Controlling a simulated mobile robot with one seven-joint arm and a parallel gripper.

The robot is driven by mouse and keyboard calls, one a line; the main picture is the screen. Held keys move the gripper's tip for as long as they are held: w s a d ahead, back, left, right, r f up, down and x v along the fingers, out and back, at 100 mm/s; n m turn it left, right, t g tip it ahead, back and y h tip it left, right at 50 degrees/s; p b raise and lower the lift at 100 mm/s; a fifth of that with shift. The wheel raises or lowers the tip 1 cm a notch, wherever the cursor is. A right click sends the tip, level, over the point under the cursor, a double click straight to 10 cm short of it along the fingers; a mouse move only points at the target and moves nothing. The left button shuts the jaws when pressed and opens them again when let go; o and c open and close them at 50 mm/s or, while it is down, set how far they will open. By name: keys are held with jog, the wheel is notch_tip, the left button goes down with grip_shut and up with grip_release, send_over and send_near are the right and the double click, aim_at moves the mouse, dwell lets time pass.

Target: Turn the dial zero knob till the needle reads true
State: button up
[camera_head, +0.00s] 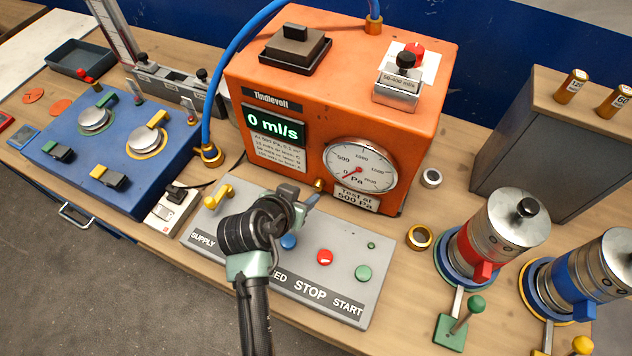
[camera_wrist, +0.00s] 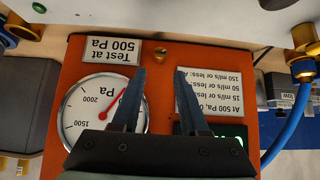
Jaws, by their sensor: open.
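The round white pressure dial (camera_head: 362,160) is on the front of the orange box. Its red needle points down and left in the head view, near the low end of the scale. The dial is upside down in the wrist view (camera_wrist: 88,125), partly covered by a finger. A small brass knob (camera_head: 319,185), left of the dial's lower edge, looks like the zero knob. It also shows in the wrist view (camera_wrist: 160,54), beyond and between my fingertips. My gripper (camera_wrist: 160,72) is open and empty, in front of the box; contact with the knob is not visible.
The orange box (camera_head: 420,130) reads "0 ml/s". Below my gripper lies a grey panel (camera_head: 240,222) with a yellow lever and coloured buttons. A "Test at 500 Pa" label (camera_head: 354,199) sits under the dial. A blue hose (camera_head: 207,110) runs at left; metal canisters (camera_head: 500,235) stand at right.

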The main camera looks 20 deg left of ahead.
aim_at(317, 186)
jog(key=x, duration=0.9)
jog(key=shift+r, duration=0.1)
grip_shut()
